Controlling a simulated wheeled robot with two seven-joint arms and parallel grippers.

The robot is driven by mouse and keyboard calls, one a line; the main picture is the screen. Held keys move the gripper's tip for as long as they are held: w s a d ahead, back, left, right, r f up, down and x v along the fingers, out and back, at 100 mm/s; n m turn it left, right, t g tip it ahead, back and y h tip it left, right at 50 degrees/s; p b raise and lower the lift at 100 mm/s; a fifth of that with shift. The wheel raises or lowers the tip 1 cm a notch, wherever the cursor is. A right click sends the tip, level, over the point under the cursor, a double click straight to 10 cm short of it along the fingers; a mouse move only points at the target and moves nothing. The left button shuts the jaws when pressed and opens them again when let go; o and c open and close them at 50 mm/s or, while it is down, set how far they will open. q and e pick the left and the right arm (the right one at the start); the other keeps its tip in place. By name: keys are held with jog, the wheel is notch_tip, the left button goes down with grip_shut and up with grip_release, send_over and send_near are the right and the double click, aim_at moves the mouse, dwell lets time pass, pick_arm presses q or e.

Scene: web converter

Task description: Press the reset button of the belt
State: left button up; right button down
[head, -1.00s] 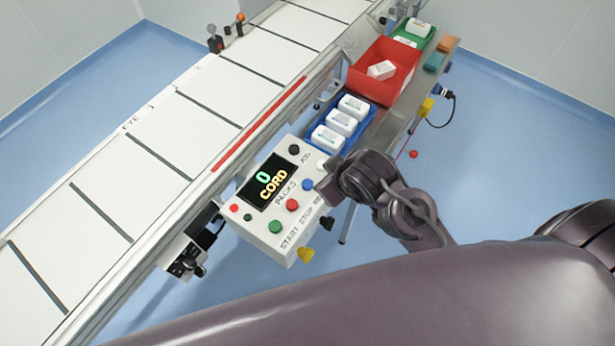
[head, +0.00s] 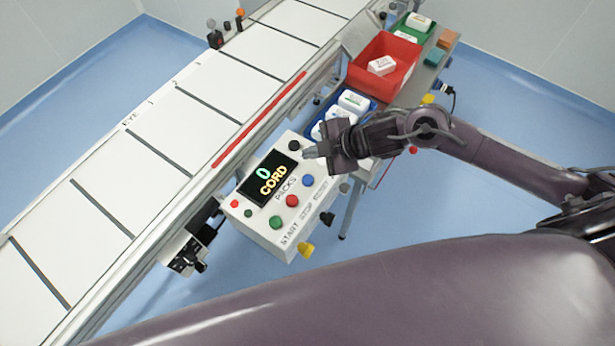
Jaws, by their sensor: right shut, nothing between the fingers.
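The labels run START, STOP and a third blurred word in line with the blue button. My right gripper (head: 311,153) is shut and empty. Its tip points left over the far right part of the box, up-picture of the blue button and apart from it in the picture. My left gripper is not in view.
A black knob (head: 294,146) is close to my right gripper's tip. A blue tray (head: 367,112) with white packs, a red bin (head: 394,54) and a green tray (head: 424,30) stand beyond. The white belt (head: 180,135) runs along the left. Yellow and black fittings stick out of the box's near side.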

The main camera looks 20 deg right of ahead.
jog(key=shift+f, duration=0.1)
jog(key=b, duration=0.7)
send_over(304, 178)
jog(key=s+d, duration=0.1)
jog(key=d, duration=0.1)
notch_tip(304, 178, down, 7)
jog(key=shift+s+a+r, duration=0.1)
jog(key=shift+a+r, duration=0.05)
jog(key=shift+f+b, duration=0.55)
jog(key=shift+f, duration=0.4)
jog(key=shift+f, duration=0.1)
dwell(0.4)
jog(key=shift+f, duration=0.3)
jog(key=shift+f+b, duration=0.55)
jog(key=shift+f, duration=0.1)
dwell(0.7)
jog(key=shift+r, duration=0.1)
jog(key=shift+r+p, duration=0.95)
jog(key=shift+p, duration=0.1)
